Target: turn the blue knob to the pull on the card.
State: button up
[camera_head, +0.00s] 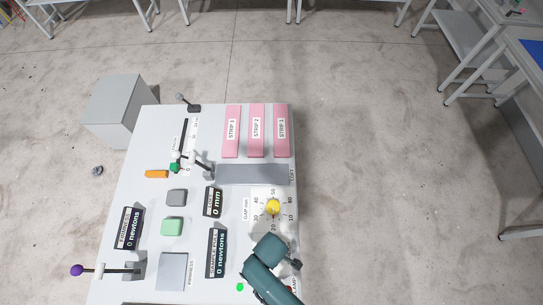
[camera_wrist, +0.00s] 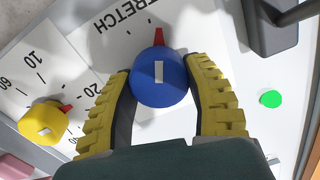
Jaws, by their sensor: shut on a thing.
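The blue knob (camera_wrist: 160,84) is in the upper middle of the wrist view, with a white mark on top and a red pointer toward the picture's top. My gripper (camera_wrist: 159,70) is shut on it, one yellow ribbed finger at each side. Printed "STRETCH" lettering lies beyond the knob, upside down; much of its scale is hidden by my fingers. In the head view my arm hides the blue knob. A black display (camera_head: 216,253) reads 0 newtons there; its small heading looks like "sample pull". I cannot make out a card giving a pull.
A yellow knob (camera_wrist: 42,124) with a red pointer and number dial sits left of my fingers, also in the head view (camera_head: 273,206). A green disc (camera_wrist: 270,98) and a grey block (camera_wrist: 272,28) are to the right. Pink strips (camera_head: 256,130) lie at the panel's far end.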

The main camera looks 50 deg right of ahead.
jog(key=m+p, duration=0.2)
jog(key=m, duration=0.1)
jog(key=shift+m+p, duration=0.65)
jog(key=shift+m, duration=1.05)
jog(key=shift+f, duration=0.1)
jog(key=o, duration=1.2)
notch_tip(320, 180, up, 12)
